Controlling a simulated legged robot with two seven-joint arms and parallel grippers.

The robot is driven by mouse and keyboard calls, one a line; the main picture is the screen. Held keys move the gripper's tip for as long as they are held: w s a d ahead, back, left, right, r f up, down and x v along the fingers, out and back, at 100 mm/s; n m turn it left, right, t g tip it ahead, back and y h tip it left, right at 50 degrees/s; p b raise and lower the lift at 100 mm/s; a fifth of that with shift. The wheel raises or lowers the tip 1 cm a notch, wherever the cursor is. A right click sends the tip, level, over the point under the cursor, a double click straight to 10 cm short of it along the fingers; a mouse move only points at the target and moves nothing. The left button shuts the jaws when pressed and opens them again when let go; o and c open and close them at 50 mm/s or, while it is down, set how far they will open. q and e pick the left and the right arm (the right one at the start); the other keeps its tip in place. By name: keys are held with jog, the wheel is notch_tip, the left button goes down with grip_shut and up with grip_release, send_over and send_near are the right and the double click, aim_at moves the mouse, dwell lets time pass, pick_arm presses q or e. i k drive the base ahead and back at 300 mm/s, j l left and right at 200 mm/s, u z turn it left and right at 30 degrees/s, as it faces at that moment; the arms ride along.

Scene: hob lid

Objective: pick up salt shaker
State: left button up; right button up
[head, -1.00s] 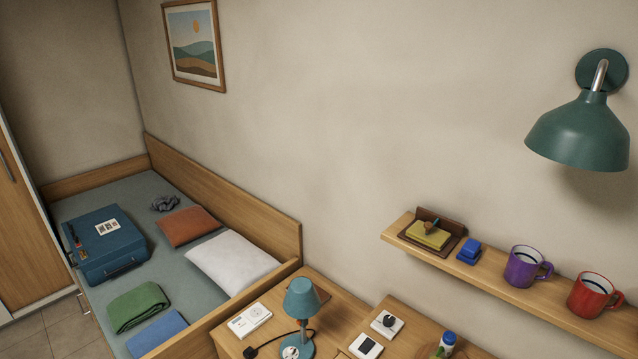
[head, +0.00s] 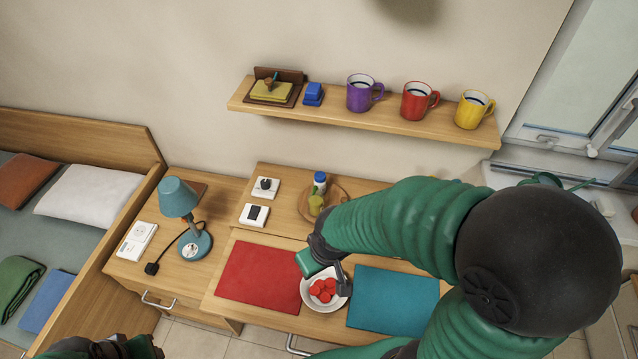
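A small white shaker with a blue cap (head: 320,182), which looks like the salt shaker, stands upright on a round wooden tray (head: 340,194) at the back of the desk. A yellow-green container (head: 316,204) stands just in front of it. My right gripper (head: 326,272) reaches in from the right, fingers spread and pointing down over a white bowl of red pieces (head: 322,290). It is apart from the shaker, nearer the desk's front. Part of my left arm shows at the bottom left edge; its fingers cannot be made out.
A red mat (head: 258,275) and a teal mat (head: 393,298) lie beside the bowl. A teal lamp (head: 180,200) and a white switch (head: 254,214) stand to the left. A wall shelf (head: 330,113) with purple, red and yellow mugs hangs above. A window is at right.

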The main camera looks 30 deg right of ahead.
aim_at(320, 181)
jog(key=k+z, duration=0.15)
jog(key=z, duration=0.8)
jog(key=u, duration=1.55)
jog(key=k+l+u, duration=0.2)
jog(key=l, duration=0.3)
jog(key=k+l+u, duration=0.2)
jog(key=k+l, duration=0.25)
